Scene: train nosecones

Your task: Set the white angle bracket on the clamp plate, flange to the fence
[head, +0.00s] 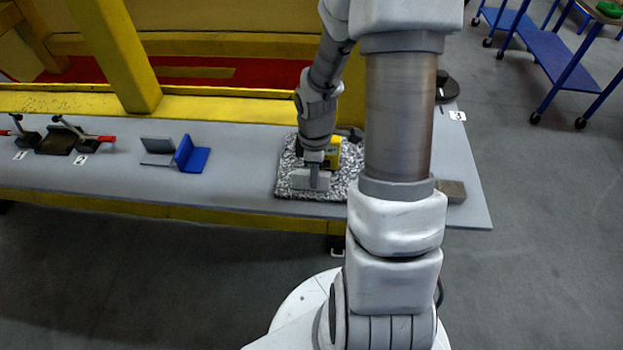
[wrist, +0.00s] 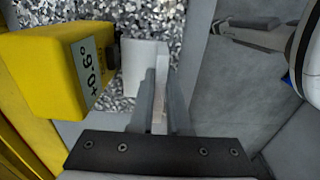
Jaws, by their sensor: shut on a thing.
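The white angle bracket (head: 300,181) is at the front of the speckled mat, between my gripper's fingers. In the wrist view the bracket (wrist: 138,62) shows one flange pinched upright and the other reaching left. My gripper (head: 314,184) points down and is shut on that flange; its fingers (wrist: 160,90) hide part of it. Whether the bracket still touches the mat is unclear. The clamp plate (head: 55,143) is a small dark plate at the table's far left, between two red-handled toggle clamps. I cannot make out the fence clearly.
A yellow gauge (wrist: 65,68) with a display stands close left of my fingers on the speckled mat (head: 283,182). A blue angle bracket (head: 191,157) and a grey angle piece (head: 157,146) lie between mat and clamps. A brownish block (head: 452,191) sits right. A yellow post (head: 115,50) rises behind.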

